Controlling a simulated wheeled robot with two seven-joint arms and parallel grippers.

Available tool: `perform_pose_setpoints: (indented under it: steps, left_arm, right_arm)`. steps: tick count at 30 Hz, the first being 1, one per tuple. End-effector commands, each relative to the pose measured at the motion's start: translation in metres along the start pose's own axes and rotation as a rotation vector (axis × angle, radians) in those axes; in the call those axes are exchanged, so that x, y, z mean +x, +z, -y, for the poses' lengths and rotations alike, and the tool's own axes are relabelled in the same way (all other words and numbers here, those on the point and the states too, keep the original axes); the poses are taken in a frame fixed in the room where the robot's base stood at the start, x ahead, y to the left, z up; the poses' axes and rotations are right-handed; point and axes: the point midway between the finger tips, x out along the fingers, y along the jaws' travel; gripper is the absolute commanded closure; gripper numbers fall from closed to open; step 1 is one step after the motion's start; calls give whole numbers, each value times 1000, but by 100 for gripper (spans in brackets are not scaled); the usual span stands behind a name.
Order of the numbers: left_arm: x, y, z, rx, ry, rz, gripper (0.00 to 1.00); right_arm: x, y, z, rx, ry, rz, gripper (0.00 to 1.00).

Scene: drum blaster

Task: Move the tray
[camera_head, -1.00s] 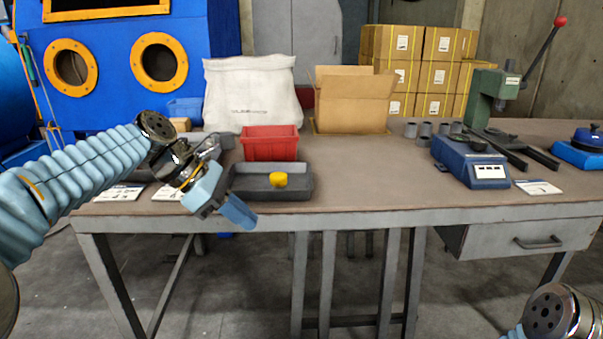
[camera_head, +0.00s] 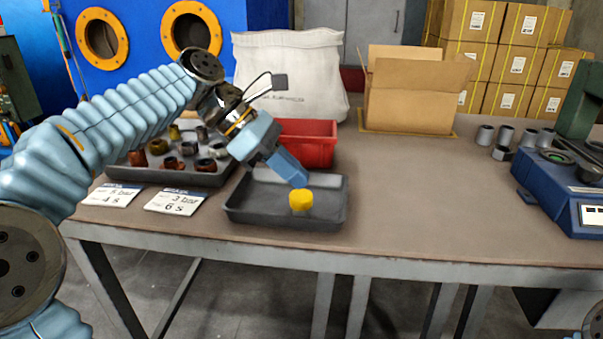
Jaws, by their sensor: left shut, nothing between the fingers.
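A shallow dark grey tray (camera_head: 262,203) lies near the table's front edge, with a small yellow piece (camera_head: 301,200) in its right part. A second grey tray (camera_head: 160,177) to the left holds several metal and rusty-brown fittings. My left gripper (camera_head: 298,179) reaches in from the left, pointing down and right, with its blue fingers shut and empty. In the picture its fingertips are just above the yellow piece; I cannot tell whether they touch it. The gripper and wrist hide part of the first tray's back.
A red bin (camera_head: 310,143) stands close behind the first tray. A white sack (camera_head: 290,72) and an open cardboard box (camera_head: 412,92) stand at the back. Printed cards (camera_head: 174,201) lie left of it. The table (camera_head: 430,190) is clear to the right, up to a blue device (camera_head: 560,195).

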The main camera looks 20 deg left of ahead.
Motion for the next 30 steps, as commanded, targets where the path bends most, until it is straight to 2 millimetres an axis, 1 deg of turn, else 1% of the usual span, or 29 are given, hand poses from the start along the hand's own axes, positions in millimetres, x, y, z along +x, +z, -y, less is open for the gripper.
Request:
perform_pose_setpoints:
  steps: [1, 6, 9, 12, 17, 26, 30]
  left_arm:
    - [12, -2, 1, 1, -4, -1, 100]
    - [44, -2, 1, 2, -4, -1, 100]
    - [59, -2, 0, 1, -4, -1, 100]
    - [70, -1, 0, 0, -3, -1, 100]
    - [77, 0, 0, 1, -2, 0, 100]
    - [78, 0, 0, 1, -1, 0, 100]
    - [83, 8, 2, 3, -3, 0, 100]
  right_arm:
    - [4, 0, -3, 1, 1, -1, 2]
    - [10, -2, -7, 4, 4, -5, 2]
    - [12, -3, -9, 6, 6, -7, 2]
    - [14, -3, -10, 7, 7, -9, 2]
    - [14, -3, -11, 7, 8, -9, 2]
    - [14, -3, -11, 7, 8, -9, 2]
    - [10, -3, -8, 6, 7, -8, 2]
